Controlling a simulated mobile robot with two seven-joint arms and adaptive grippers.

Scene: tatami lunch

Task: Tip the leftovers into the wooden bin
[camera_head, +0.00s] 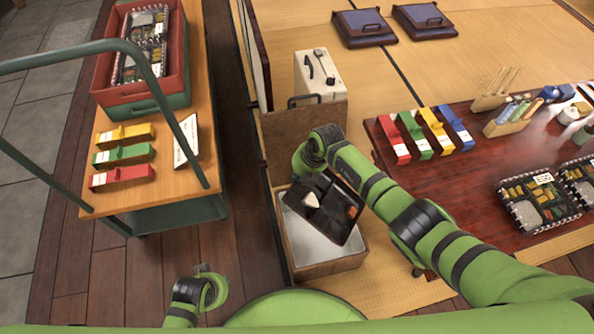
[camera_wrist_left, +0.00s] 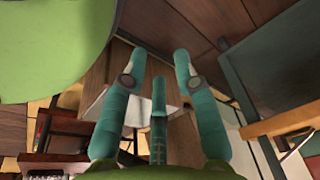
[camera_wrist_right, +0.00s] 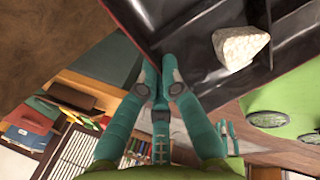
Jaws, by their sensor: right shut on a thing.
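My right gripper (camera_wrist_right: 160,78) is shut on the edge of a black lunch box (camera_head: 336,222), which also shows in the right wrist view (camera_wrist_right: 290,50). The box is held tilted over the wooden bin (camera_head: 325,268). A whitish rice-ball-like piece (camera_head: 311,199) and a small orange piece (camera_head: 352,212) are still in the box. The rice-like piece is clear in the right wrist view (camera_wrist_right: 240,47). The bin stands on the floor with a pale inside; the box hides part of its opening. My left gripper (camera_wrist_left: 158,65) is open and empty, low at the left.
A dark red table (camera_head: 470,185) with filled lunch boxes (camera_head: 538,198) and coloured blocks stands at the right. A cart (camera_head: 165,185) with a red crate (camera_head: 140,93) is at the left. Wooden floor is free between cart and bin.

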